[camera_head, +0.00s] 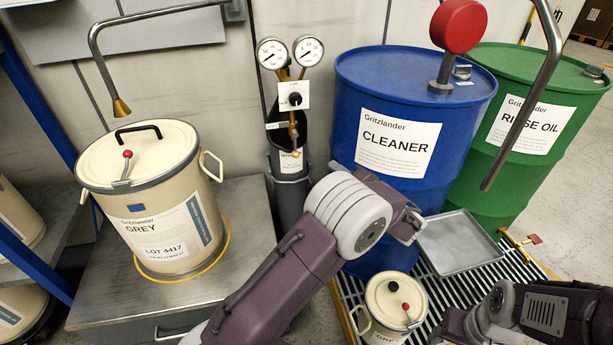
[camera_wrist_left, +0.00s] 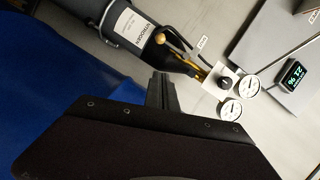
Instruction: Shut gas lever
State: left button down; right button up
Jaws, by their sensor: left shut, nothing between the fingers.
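The gas lever (camera_wrist_left: 160,39) shows in the left wrist view as a thin dark arm with a tan ball end, beside the brass valve (camera_wrist_left: 200,75) of the dark gas bottle (camera_wrist_left: 100,12). In the head view, the bottle (camera_head: 292,200) stands against the wall, with brass fittings (camera_head: 294,132) under two round gauges; the lever is hard to make out there. My left gripper (camera_wrist_left: 160,78) is shut and empty, apart from the lever in the wrist picture. In the head view, my left gripper (camera_head: 408,226) is in front of the blue drum. My right gripper is out of view.
A blue CLEANER drum (camera_head: 350,105) and a green drum (camera_head: 558,105) stand right of the bottle. A cream GREY bucket (camera_head: 155,215) stands left on a metal cabinet (camera_head: 225,285). A small bucket (camera_head: 385,320) and a grey tray (camera_head: 462,245) are on the grating.

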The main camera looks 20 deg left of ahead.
pick_arm(q)
jog(key=shift+d+f, duration=0.3)
jog(key=shift+f, duration=0.1)
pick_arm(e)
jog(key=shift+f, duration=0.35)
pick_arm(q)
jog(key=b, duration=0.4)
send_near(295, 146)
jog(key=shift+w+a+f, duration=1.75)
jog(key=shift+w+a, duration=0.2)
jog(key=shift+w, duration=0.6)
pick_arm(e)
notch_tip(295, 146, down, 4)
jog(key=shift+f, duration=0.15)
